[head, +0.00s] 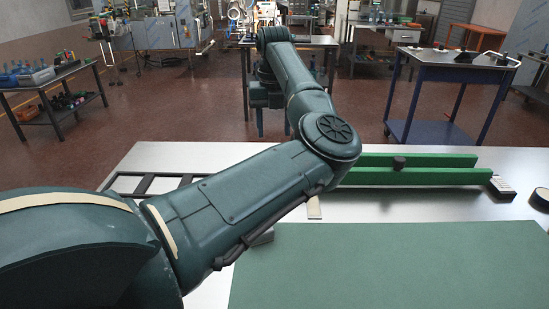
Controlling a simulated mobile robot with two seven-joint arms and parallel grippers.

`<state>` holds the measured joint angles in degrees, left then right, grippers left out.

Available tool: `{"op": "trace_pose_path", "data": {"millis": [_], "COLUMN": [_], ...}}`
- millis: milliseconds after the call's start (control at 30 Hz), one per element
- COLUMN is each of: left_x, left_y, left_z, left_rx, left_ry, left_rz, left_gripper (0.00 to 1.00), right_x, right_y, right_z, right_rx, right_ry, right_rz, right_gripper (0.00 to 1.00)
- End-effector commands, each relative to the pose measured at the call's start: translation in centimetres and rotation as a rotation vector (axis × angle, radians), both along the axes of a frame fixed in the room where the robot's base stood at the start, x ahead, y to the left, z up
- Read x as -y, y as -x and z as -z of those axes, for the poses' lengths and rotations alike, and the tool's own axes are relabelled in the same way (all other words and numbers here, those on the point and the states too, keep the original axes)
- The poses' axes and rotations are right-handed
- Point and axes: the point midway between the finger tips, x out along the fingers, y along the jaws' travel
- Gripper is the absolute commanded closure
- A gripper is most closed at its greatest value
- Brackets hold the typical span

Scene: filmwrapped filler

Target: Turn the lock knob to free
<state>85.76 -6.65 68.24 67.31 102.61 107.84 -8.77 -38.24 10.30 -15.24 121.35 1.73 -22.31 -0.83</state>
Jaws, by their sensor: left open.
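A small dark knob (399,163), likely the lock knob, stands at a pair of long green rails (440,176) on the bench, between the far and near rail. Its turned position cannot be told at this size. My left arm reaches across the middle of the view and over the left end of the rails. My left gripper (274,128) hangs beyond the bench's far edge, to the left of the knob and well apart from it. Its two bluish fingers are spread, with nothing seen between them. My right gripper is not in view.
The pale bench (380,205) carries a green mat (390,265) in front, a dark slotted frame (150,184) at left, and a small keypad-like block (502,189) and round dark piece (541,199) at right. A blue cart (440,72) stands behind.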

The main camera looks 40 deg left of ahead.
Motion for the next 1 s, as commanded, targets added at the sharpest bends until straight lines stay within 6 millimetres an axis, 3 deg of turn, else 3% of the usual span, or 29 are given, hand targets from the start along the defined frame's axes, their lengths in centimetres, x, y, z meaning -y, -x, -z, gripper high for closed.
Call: {"op": "trace_pose_path", "data": {"millis": [233, 700, 1000], "left_x": [0.0, 0.0, 0.0], "left_y": [0.0, 0.1, 0.1], "left_z": [1.5, 10.6, 13.1], "left_rx": [-0.003, -0.004, 0.0], "left_ry": [0.0, 0.0, -0.001], "left_rz": [-0.001, 0.0, -0.001], "left_gripper": [0.51, 0.51, 0.51], "right_x": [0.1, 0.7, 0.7], "right_y": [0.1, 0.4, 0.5], "right_z": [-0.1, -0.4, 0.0], "right_rx": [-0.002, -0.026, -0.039], "right_ry": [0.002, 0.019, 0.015], "right_rz": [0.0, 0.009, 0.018], "right_gripper": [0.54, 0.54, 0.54]}}
